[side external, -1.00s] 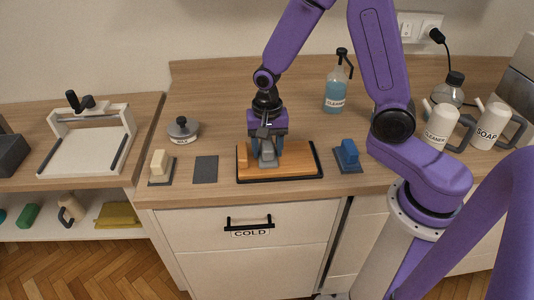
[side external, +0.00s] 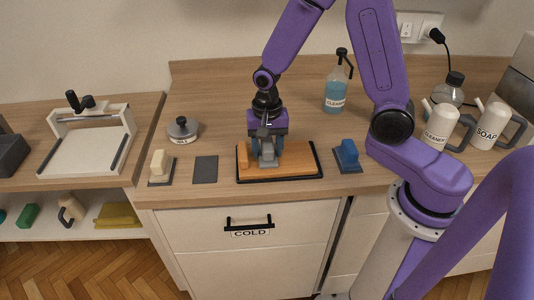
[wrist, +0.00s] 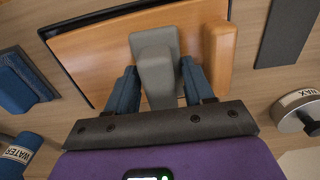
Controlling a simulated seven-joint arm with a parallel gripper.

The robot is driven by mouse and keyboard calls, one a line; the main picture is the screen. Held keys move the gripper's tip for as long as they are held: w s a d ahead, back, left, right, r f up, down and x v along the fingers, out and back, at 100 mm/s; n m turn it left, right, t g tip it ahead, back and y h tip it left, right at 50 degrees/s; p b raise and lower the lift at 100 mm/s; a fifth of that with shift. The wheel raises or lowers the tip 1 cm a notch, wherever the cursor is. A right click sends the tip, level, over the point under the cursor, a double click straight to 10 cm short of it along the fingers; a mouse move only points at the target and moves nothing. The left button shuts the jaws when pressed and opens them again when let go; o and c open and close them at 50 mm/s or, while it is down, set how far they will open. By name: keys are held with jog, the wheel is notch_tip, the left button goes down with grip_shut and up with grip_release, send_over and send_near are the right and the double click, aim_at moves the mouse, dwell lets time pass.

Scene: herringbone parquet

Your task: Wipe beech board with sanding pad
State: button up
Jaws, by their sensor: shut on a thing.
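The beech board (side external: 297,160) is an orange-brown wooden slab with a dark edging, lying flat on the counter. A lighter wooden block (side external: 242,158) stands at its left end; it also shows in the wrist view (wrist: 219,55). My gripper (side external: 266,146) is over the left half of the board, pointing down. In the wrist view, its blue fingers (wrist: 157,88) are shut on the grey handle of the sanding pad (wrist: 151,40). The grey pad (side external: 268,160) is low over the board and appears to rest on it. Its underside is hidden.
A blue-handled block (side external: 347,156) is right of the board. A dark flat sheet (side external: 205,169) and a cream-handled block (side external: 159,168) are left. A wax tin (side external: 183,130), a cleaner spray bottle (side external: 336,92) and labelled jugs (side external: 441,126) stand farther off.

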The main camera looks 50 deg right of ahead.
jog(key=shift+s+d, duration=0.45)
dwell(0.3)
jog(key=shift+w+a, duration=0.5)
jog(key=shift+a, duration=0.05)
jog(key=shift+s+d, duration=0.5)
jog(key=shift+d, duration=0.05)
jog(key=shift+w+a, duration=0.5)
jog(key=shift+a, duration=0.05)
jog(key=shift+s+d, duration=0.55)
jog(key=shift+d, duration=0.05)
